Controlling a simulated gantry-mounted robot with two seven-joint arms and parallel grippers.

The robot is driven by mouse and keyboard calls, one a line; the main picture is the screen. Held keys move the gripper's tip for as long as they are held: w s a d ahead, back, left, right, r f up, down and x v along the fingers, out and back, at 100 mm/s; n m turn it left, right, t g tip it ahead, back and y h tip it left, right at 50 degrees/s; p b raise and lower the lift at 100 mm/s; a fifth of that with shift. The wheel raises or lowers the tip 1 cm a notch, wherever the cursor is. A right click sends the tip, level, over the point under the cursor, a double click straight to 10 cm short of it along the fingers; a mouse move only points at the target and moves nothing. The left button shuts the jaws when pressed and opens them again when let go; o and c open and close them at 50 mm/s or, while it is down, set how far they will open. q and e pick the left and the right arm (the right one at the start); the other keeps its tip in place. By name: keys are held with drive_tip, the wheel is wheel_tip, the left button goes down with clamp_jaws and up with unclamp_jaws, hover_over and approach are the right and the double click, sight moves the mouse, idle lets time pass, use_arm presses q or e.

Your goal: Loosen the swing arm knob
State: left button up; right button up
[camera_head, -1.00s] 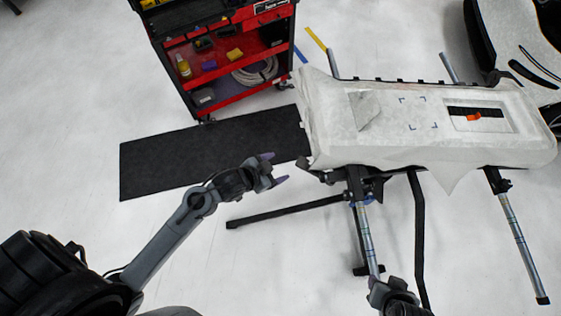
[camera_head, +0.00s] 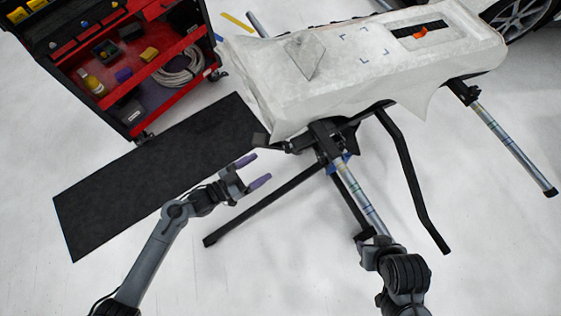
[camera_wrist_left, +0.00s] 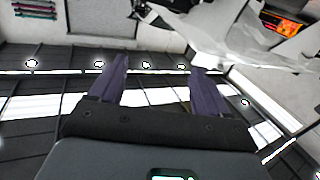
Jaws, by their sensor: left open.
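My left gripper (camera_head: 256,171) is open and empty, with its two purple fingers spread. It is just below and left of the near-left end of a wrapped stand. A dark knob-like part (camera_head: 262,140) juts out at that end, a short gap above the fingertips. A blue part (camera_head: 340,162) shows under the stand by the leg joint; I cannot tell which is the swing arm knob. In the left wrist view the open fingers (camera_wrist_left: 161,72) have nothing between them, and dark stand hardware (camera_wrist_left: 150,14) shows above them. My right arm is at the bottom right; its fingers are not distinguishable.
The white-wrapped panel (camera_head: 300,82) lies on the stand, with an orange tool (camera_head: 420,32) on top. Black legs (camera_head: 405,165) and metal tubes (camera_head: 510,145) spread below. A red tool cart (camera_head: 140,75) and a black floor mat (camera_head: 110,190) are at left.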

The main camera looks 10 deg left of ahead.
use_arm(q)
drive_tip(key=m+b, duration=0.1)
drive_tip(key=b, duration=0.8)
approach(284, 149)
drive_tip(key=v, duration=0.3)
drive_tip(key=b+x, duration=0.3)
drive_tip(key=x, duration=0.7)
drive_tip(key=shift+r+b, duration=0.1)
drive_tip(key=shift+b, duration=0.25)
drive_tip(key=shift+w+d+h, duration=0.3)
drive_tip(key=shift+w+d, duration=0.2)
drive_tip(key=shift+d, duration=0.15)
use_arm(e)
wheel_tip(284, 149, down, 16)
drive_tip(key=shift+r, duration=0.2)
drive_tip(key=shift+s+d, duration=0.1)
